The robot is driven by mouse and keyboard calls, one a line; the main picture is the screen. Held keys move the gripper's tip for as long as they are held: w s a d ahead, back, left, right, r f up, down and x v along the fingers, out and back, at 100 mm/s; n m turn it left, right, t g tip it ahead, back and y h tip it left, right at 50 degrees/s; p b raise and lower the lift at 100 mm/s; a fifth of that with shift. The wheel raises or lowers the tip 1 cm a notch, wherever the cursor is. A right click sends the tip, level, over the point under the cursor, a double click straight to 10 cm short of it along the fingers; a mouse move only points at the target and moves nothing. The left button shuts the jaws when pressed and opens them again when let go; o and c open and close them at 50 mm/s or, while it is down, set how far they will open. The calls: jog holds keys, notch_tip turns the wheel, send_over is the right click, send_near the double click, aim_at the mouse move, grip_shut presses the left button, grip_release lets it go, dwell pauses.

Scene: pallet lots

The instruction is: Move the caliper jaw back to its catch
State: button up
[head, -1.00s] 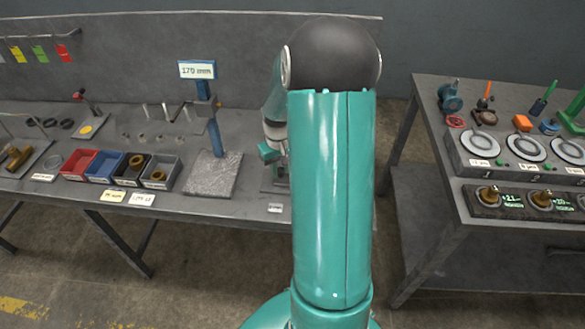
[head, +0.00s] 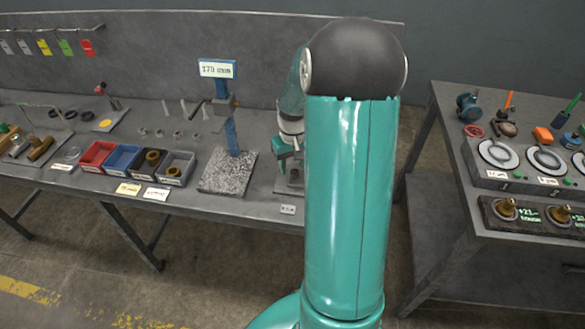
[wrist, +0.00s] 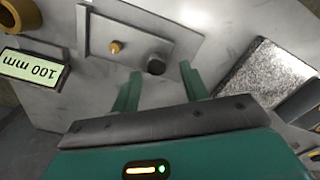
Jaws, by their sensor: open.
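My gripper (wrist: 160,86) is open, with its two teal fingers apart and nothing held between them. In the head view it (head: 285,155) is partly hidden behind my arm, low at the bench. In the wrist view, a light plate (wrist: 182,22) lies ahead of the fingers, carrying a dark round knob (wrist: 156,64) and a small brass knob (wrist: 115,47). The dark knob lies just beyond the fingertips, between their lines; contact cannot be told. I cannot tell for certain which part is the caliper jaw or its catch.
A 100 mm display (wrist: 33,71) shows in the wrist view. Coloured bins (head: 97,153) stand further left. A second bench (head: 440,110) stands right, beyond a floor gap.

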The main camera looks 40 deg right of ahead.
notch_tip(320, 180, up, 11)
jog(key=shift+r, duration=0.2)
jog(key=shift+a, duration=0.1)
dwell(0.5)
jog(key=s+a+r+n+t+h, duration=0.1)
jog(key=s+a+r, duration=0.1)
jog(key=a+r, duration=0.35)
jog(key=s+a+r+n+t, duration=0.1)
jog(key=s+a+r, duration=0.15)
jog(key=a, duration=0.65)
jog(key=s+a+r+n+t+y, duration=0.1)
jog(key=s+a+r+t, duration=0.1)
jog(key=s+a, duration=0.7)
jog(key=a+t, duration=0.1)
jog(key=a, duration=0.3)
jog(key=shift+r+n+t, duration=0.25)
jog(key=shift+n+t, duration=0.05)
jog(key=shift+s, duration=0.15)
